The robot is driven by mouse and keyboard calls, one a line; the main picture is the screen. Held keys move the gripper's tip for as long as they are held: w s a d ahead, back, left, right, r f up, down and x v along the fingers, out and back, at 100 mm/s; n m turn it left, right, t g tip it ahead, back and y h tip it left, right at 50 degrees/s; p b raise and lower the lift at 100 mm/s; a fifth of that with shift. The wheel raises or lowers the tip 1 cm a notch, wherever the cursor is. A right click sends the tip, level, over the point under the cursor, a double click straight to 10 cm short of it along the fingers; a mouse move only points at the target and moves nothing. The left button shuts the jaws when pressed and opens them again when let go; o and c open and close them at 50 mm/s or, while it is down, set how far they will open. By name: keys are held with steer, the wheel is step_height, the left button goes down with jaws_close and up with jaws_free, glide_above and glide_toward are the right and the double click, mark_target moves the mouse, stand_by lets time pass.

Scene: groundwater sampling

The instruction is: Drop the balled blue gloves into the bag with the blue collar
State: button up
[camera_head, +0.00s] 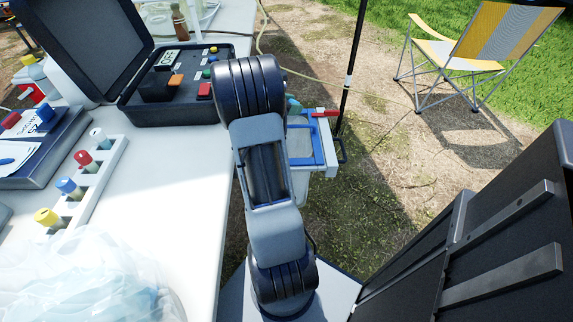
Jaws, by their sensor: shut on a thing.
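A pale bag or bin with a blue rectangular collar (329,142) hangs beside the table's right edge, partly hidden by my arm. A small teal-blue lump (294,105) shows just right of my arm's upper joint, above the collar's far left part. It may be the balled gloves, but too little of it shows to be sure. My gripper is hidden behind my arm, so its jaws and their hold cannot be seen.
The white table (160,190) holds an open black case (185,105), a rack of capped vials (100,170) and a crumpled clear bag (60,280). A dark pole (352,65) stands behind the collar. A folding chair (480,45) is at the back right. Dark panels (500,240) stand at right.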

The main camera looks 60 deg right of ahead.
steer(key=shift+f+b, duration=0.3)
steer(key=shift+f, duration=0.35)
steer(key=o, duration=1)
steer(key=shift+c, duration=0.2)
steer(key=shift+r, duration=0.15)
